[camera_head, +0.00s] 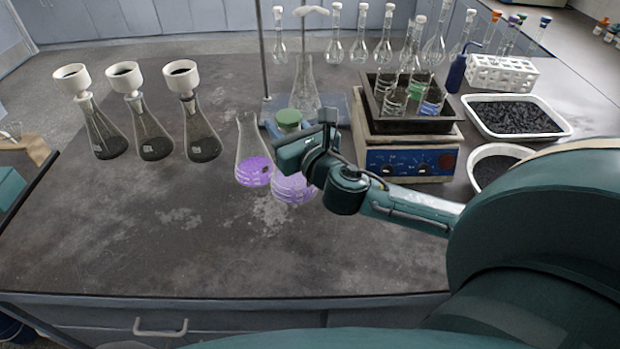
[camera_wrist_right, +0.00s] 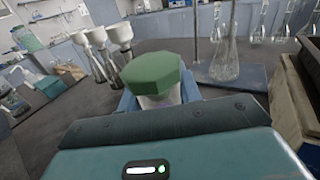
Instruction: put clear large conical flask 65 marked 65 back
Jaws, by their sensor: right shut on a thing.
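My right gripper (camera_head: 291,130) is shut at the neck of a conical flask (camera_head: 292,188) with a green stopper and purple liquid. The flask looks upright; I cannot tell whether its base touches the bench. In the right wrist view the green stopper (camera_wrist_right: 153,74) sits between the fingers (camera_wrist_right: 158,98). An unstoppered conical flask (camera_head: 252,168) with purple liquid stands just left of it. A clear, empty-looking conical flask (camera_head: 304,92) stands behind, at the retort stand, and also in the wrist view (camera_wrist_right: 224,60). I cannot read the number 65 on any flask. My left gripper is out of view.
Several conical flasks with white funnels (camera_head: 150,130) stand at the left. A hotplate (camera_head: 410,160) carries a dark tray of beakers close to the right. White trays of black granules (camera_head: 515,118) lie further right. The front and left-middle bench (camera_head: 150,230) is clear.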

